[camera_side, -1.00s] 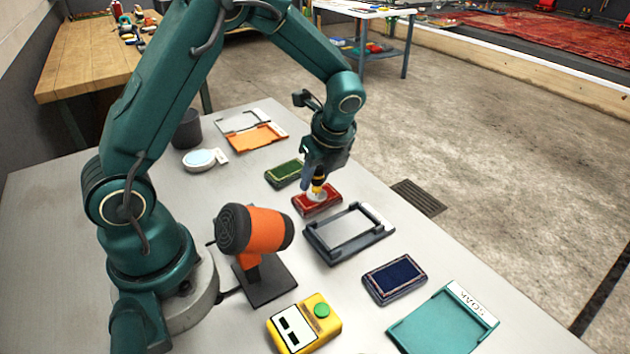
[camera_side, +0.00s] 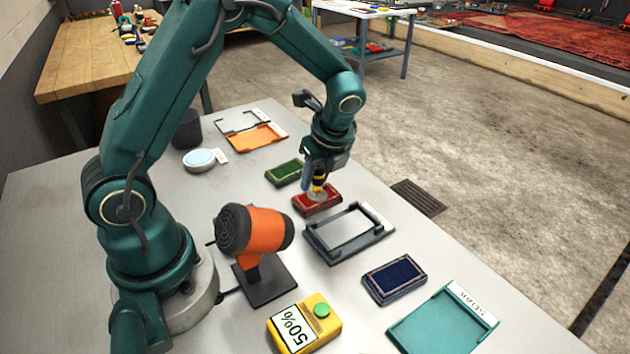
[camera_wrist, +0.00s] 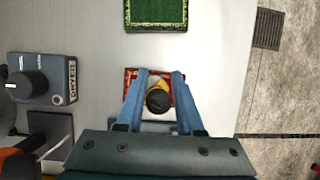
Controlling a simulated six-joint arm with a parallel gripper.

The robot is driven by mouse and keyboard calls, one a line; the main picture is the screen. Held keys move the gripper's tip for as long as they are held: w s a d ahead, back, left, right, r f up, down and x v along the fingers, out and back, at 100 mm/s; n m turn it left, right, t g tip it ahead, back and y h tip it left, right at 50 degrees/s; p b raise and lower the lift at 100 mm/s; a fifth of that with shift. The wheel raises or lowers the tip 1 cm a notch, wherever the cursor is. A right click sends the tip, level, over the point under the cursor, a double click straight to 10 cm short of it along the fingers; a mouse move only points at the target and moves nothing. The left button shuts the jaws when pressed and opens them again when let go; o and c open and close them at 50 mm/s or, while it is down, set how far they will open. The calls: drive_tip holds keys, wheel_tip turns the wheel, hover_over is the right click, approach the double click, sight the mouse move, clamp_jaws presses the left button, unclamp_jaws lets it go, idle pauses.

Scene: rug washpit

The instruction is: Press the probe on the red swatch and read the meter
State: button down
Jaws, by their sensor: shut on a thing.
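My gripper (camera_side: 318,186) is shut on the yellow and black probe (camera_side: 319,180), held upright over the red swatch (camera_side: 328,203). The probe's pale foot sits on the swatch and appears to touch it. In the wrist view the probe (camera_wrist: 159,100) shows between my two blue fingers, and parts of the red swatch (camera_wrist: 131,76) show around it. The yellow meter (camera_side: 325,329) with a green button lies at the front, and its display (camera_side: 293,328) reads 50%.
The green swatch (camera_side: 284,172) and dark blue swatch (camera_side: 394,277) lie on the table. A grey tray (camera_side: 320,243) is right beside the red swatch. An orange dryer (camera_side: 266,230) stands near my base. A teal tray labelled SOAK (camera_side: 425,322) and an orange tray (camera_side: 262,139) lie at opposite ends.

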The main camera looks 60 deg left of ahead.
drive_tip(key=shift+r, duration=3.45)
drive_tip(key=shift+s, duration=0.1)
